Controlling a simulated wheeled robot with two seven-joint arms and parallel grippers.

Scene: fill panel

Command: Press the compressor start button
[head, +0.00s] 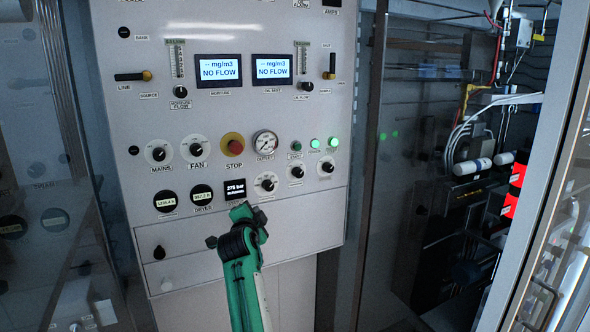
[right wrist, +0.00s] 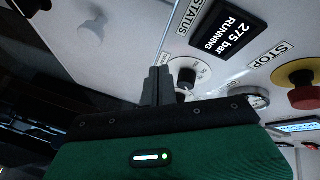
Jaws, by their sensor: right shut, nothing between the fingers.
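The grey control panel (head: 120,95) fills the middle of the head view. A small dark green button (head: 296,146) and two lit green lights or buttons (head: 315,143) sit in a row right of the gauge; their labels are too small to read, so I cannot tell which is compressor start. The status display (head: 235,190) reads 275 bar, and in the right wrist view it reads RUNNING (right wrist: 228,31). My right gripper (head: 242,210) is in front of the panel, just below the display. In the right wrist view its fingers (right wrist: 158,80) are shut and empty, near a knob (right wrist: 187,73).
A red STOP button (head: 233,144) on a yellow base is above the display. Several knobs line the panel, one (head: 266,184) close right of my gripper. A pressure gauge (head: 265,142) is above. A glass door frame (head: 545,150) stands at the right.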

